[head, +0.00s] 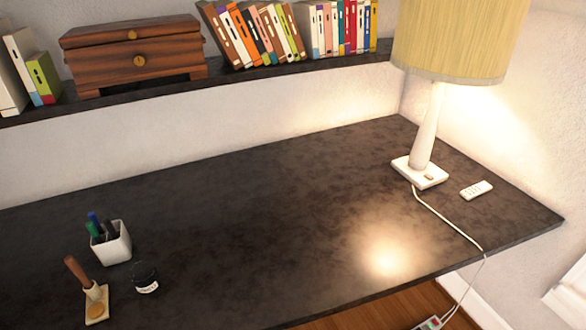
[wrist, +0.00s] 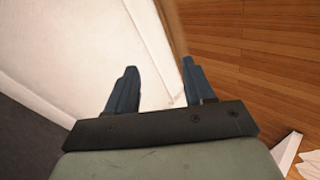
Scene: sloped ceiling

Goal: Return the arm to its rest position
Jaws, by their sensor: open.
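My gripper (wrist: 157,80) shows in the wrist view with its two dark blue fingers spread apart. Nothing is between the fingers. Behind them are a pale wall or panel and a wooden floor (wrist: 260,65). My arm and gripper do not show in the head view, so the arm's overall pose is hidden.
In the head view a dark desk (head: 250,215) holds a pen cup (head: 112,246), a stamp on a stand (head: 95,300), a small dark jar (head: 145,278), a lit lamp (head: 425,130) with a cord, and a white remote (head: 477,190). The desk's middle is clear. A shelf (head: 225,83) bears books and a wooden box (head: 135,55).

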